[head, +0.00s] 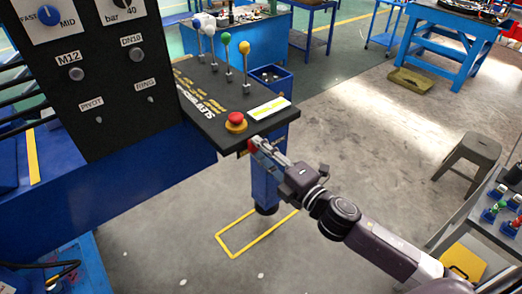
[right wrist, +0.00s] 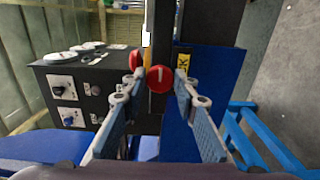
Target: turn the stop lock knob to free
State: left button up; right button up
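A red knob with a pale line on its face, which I take to be the stop lock knob (right wrist: 160,79), sits on the edge of the black console. In the head view the knob (head: 253,146) is partly covered by the fingers of my right gripper (head: 268,152). In the right wrist view my right gripper (right wrist: 159,88) is open, with one fingertip on each side of the knob; I cannot tell whether they touch it. The pale line stands near upright. A yellow label (right wrist: 183,64), ending in "CK", is beside it. My left gripper is not in view.
A red mushroom button (head: 236,120) on a yellow base stands on the console top (head: 205,100), close to the knob. White, green and yellow levers (head: 245,65) stand behind it. A dial panel (head: 110,75) is at left. A stool (head: 470,150) stands on open floor at right.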

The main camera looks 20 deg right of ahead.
jog(key=o, duration=0.4)
jog(key=shift+o, duration=0.2)
jog(key=v, duration=1.2)
jog(key=s+d+f+m+g+h+b, duration=0.1)
jog(key=d+f+m+g+h+b, duration=0.25)
jog(key=f, duration=1.25)
jog(key=d+f+m+g+h, duration=0.15)
jog(key=d+f+m, duration=0.4)
jog(key=f, duration=0.95)
jog(key=s+f+m+g+h+b, duration=0.15)
jog(key=s+f, duration=0.25)
jog(key=f, duration=0.4)
jog(key=s+d+f+m+g+b, duration=0.15)
jog(key=s+f, duration=0.25)
jog(key=f, duration=0.4)
jog(key=s+f+m+g, duration=0.1)
jog(key=s+f+m, duration=0.1)
jog(key=s+f, duration=0.35)
jog(key=s+a+f+m+g+b, duration=0.1)
jog(key=s+a+f+m+g, duration=0.2)
jog(key=s+f, duration=0.7)
jog(key=s+a+f+m+g+b, duration=0.2)
jog(key=s+a+f+g, duration=0.2)
jog(key=s+f, duration=0.6)
jog(key=s+a, duration=0.2)
jog(key=s, duration=0.1)
jog(key=shift+s+m+b, duration=0.15)
jog(key=shift+m+b, duration=0.15)
jog(key=shift+m, duration=0.1)
